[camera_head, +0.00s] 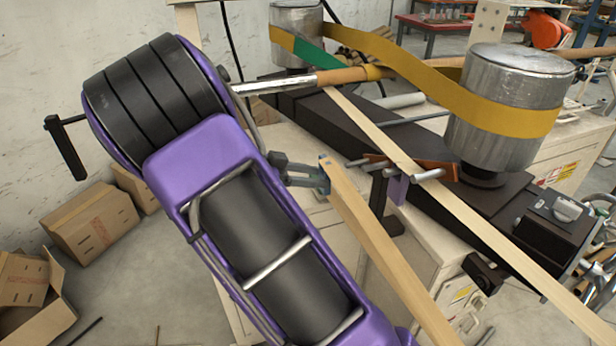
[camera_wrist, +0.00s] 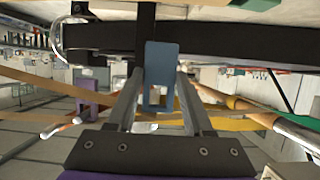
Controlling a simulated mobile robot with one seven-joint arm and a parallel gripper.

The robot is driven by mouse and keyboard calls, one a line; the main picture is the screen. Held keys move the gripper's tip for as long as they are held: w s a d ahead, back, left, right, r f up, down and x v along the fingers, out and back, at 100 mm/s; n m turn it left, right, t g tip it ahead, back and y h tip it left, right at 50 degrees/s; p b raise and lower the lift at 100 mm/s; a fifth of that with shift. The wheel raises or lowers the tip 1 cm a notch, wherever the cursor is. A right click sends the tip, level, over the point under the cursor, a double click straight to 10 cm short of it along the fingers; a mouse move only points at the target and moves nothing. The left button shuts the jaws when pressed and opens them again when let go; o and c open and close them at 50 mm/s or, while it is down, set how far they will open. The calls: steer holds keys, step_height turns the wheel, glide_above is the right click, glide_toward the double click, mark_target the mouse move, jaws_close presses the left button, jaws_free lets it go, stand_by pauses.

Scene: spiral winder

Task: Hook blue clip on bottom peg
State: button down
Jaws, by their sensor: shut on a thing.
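My gripper (camera_head: 318,178) is shut on the small blue-grey clip (camera_head: 324,176). In the wrist view the clip (camera_wrist: 160,68) stands between the two fingertips (camera_wrist: 158,85), with its slotted end towards the palm. In the head view the clip is at the upper end of a pale tan strip (camera_head: 375,235), seemingly touching it. Short metal pegs (camera_head: 429,175) stick out by an orange-brown bracket (camera_head: 445,170), to the right of the clip and apart from it. I cannot tell which peg is the bottom one. A purple clip (camera_head: 398,189) hangs below the bracket.
A second tan strip (camera_head: 465,218) runs diagonally past the bracket. A yellow belt (camera_head: 500,115) wraps a metal drum (camera_head: 515,70) on the dark machine beam (camera_head: 350,125). A wooden-and-metal rod (camera_head: 340,76) crosses above. Cardboard boxes (camera_head: 92,222) stand on the floor at left.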

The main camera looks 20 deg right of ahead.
steer(key=r+x, duration=0.2)
steer(key=x, duration=0.6)
steer(key=shift+d+f, duration=0.2)
steer(key=shift+d, duration=0.5)
stand_by(0.5)
stand_by(0.5)
steer(key=shift+c, duration=1.1)
jaws_free()
steer(key=shift+r, duration=0.1)
